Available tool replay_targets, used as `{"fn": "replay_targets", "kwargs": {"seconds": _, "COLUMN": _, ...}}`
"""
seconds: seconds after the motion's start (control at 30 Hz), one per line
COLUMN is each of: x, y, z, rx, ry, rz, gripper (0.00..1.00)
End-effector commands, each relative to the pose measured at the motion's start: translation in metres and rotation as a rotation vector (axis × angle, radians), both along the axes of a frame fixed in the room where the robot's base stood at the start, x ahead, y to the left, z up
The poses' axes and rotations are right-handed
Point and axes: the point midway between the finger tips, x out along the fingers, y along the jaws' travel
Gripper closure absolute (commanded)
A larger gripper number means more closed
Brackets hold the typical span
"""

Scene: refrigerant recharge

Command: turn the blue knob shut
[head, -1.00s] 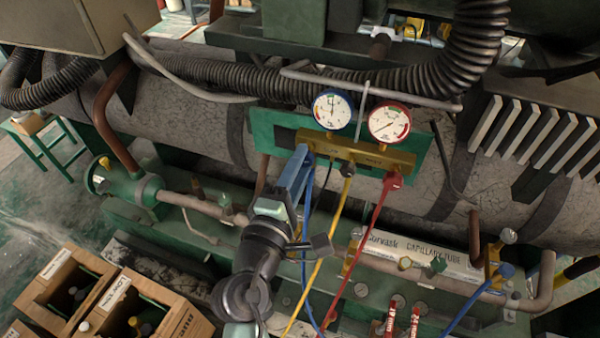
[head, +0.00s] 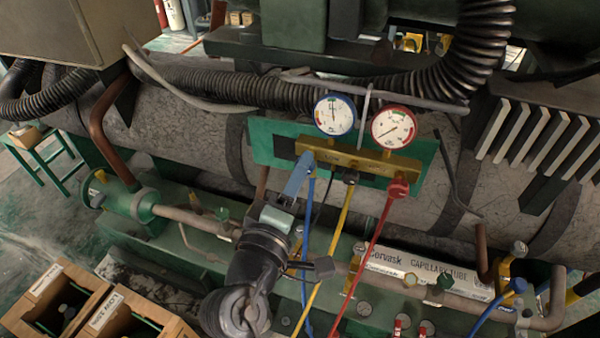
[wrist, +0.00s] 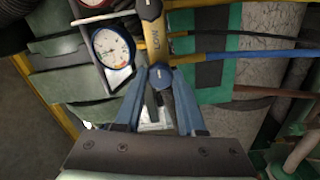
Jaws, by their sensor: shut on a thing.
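The blue knob (wrist: 159,77) is at the low-side end of the brass manifold (head: 357,155). In the wrist view it sits between the tips of my gripper (wrist: 160,82), which is shut on it. The head view shows my gripper (head: 303,167) reaching up to the manifold's left end, where its fingers mostly hide the knob. The manifold is marked "LOW" in the wrist view (wrist: 153,36). The blue-rimmed gauge (head: 335,115) stands above it, and also shows at left in the wrist view (wrist: 112,48).
The red-rimmed gauge (head: 394,126) and red knob (head: 397,188) are to the right. Blue, yellow (head: 331,245) and red (head: 376,243) hoses hang down close to my arm. Wooden crates (head: 55,300) stand at lower left. A ribbed black hose (head: 230,90) runs behind.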

Motion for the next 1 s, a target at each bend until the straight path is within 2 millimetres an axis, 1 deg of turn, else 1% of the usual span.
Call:
{"fn": "replay_targets", "kwargs": {"seconds": 0.2, "x": 0.000, "y": 0.000, "z": -0.001, "rx": 0.004, "ry": 0.002, "rz": 0.000, "gripper": 1.00}}
{"fn": "replay_targets", "kwargs": {"seconds": 0.23, "x": 0.000, "y": 0.000, "z": -0.001, "rx": 0.004, "ry": 0.002, "rz": 0.000, "gripper": 0.56}}
{"fn": "replay_targets", "kwargs": {"seconds": 0.37, "x": 0.000, "y": 0.000, "z": -0.001, "rx": 0.003, "ry": 0.001, "rz": -0.001, "gripper": 0.32}}
{"fn": "replay_targets", "kwargs": {"seconds": 0.4, "x": 0.000, "y": 0.000, "z": -0.001, "rx": 0.002, "ry": 0.002, "rz": -0.001, "gripper": 0.31}}
{"fn": "replay_targets", "kwargs": {"seconds": 0.63, "x": 0.000, "y": 0.000, "z": 0.000, "rx": 0.000, "ry": 0.001, "rz": 0.000, "gripper": 0.31}}
{"fn": "replay_targets", "kwargs": {"seconds": 0.77, "x": -0.006, "y": 0.002, "z": -0.001, "rx": 0.000, "ry": 0.001, "rz": 0.001, "gripper": 0.31}}
{"fn": "replay_targets", "kwargs": {"seconds": 0.87, "x": -0.020, "y": 0.007, "z": -0.002, "rx": 0.001, "ry": 0.001, "rz": 0.002, "gripper": 0.31}}
{"fn": "replay_targets", "kwargs": {"seconds": 1.0, "x": -0.049, "y": 0.017, "z": -0.003, "rx": 0.001, "ry": 0.002, "rz": 0.004, "gripper": 0.31}}
